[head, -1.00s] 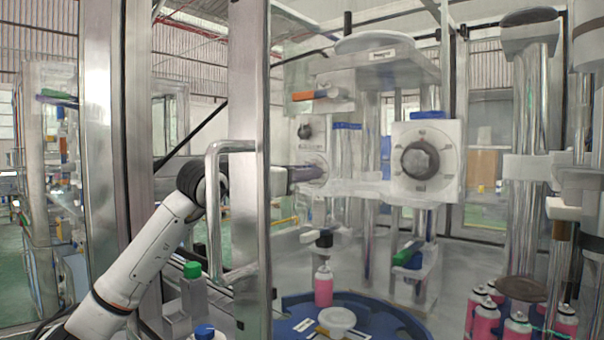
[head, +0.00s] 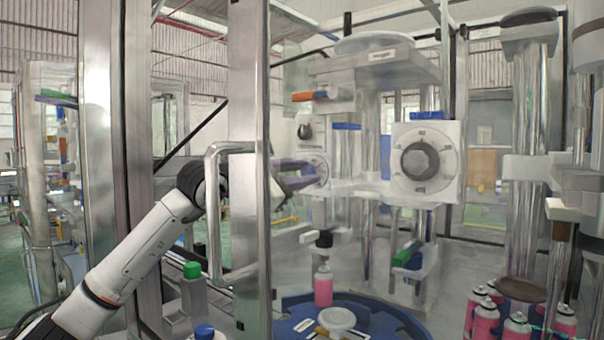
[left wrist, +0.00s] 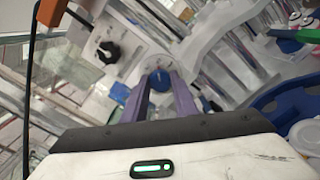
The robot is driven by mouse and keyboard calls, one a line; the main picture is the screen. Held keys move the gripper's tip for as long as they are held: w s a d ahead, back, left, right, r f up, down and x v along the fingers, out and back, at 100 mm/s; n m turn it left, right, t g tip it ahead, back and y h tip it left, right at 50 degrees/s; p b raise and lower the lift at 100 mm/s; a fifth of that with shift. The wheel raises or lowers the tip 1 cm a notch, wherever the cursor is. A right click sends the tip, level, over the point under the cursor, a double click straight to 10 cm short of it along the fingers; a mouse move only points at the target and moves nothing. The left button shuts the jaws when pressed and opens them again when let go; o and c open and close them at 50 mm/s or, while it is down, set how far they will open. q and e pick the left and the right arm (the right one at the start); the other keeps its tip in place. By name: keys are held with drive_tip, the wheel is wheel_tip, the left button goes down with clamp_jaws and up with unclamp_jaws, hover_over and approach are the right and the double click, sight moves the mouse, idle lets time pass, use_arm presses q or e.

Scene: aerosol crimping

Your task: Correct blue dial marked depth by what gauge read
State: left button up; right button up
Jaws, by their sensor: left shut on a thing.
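The blue dial (left wrist: 158,77) shows in the left wrist view between the tips of my purple gripper fingers, on a pale machine face. My left gripper (left wrist: 160,84) is shut on it. In the head view my left gripper (head: 318,172) reaches past the door frame, its fingertips at a small round dial face (head: 322,166) that they partly cover. A black knob (left wrist: 108,51) sits beside the blue dial in the left wrist view; in the head view this knob (head: 305,131) is above it. I cannot make out any gauge reading or dial marks. My right gripper is not in view.
A metal door frame with a handle (head: 212,215) stands beside my left arm. A large grey knob (head: 420,160) faces me on a white panel. Below is a blue rotary table (head: 385,318) with a pink can (head: 323,289); several pink cans stand at right.

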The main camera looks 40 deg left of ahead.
use_arm(q)
drive_tip(key=shift+f+m, duration=0.1)
drive_tip(key=shift+m, duration=0.2)
drive_tip(key=o, duration=1.1)
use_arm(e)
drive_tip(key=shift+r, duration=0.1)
use_arm(q)
drive_tip(key=shift+s, duration=0.1)
drive_tip(key=s+b, duration=0.1)
drive_tip(key=s, duration=0.2)
drive_tip(key=s+b, duration=0.1)
drive_tip(key=s, duration=0.2)
drive_tip(key=s+b, duration=0.1)
drive_tip(key=s, duration=0.3)
drive_tip(key=shift+a+b, duration=0.4)
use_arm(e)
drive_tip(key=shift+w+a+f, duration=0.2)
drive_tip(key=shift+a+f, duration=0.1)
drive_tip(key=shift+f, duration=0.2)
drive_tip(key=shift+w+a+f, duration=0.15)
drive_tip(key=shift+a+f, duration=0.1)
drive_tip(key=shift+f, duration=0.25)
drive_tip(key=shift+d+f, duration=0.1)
use_arm(q)
drive_tip(key=shift+s, duration=0.1)
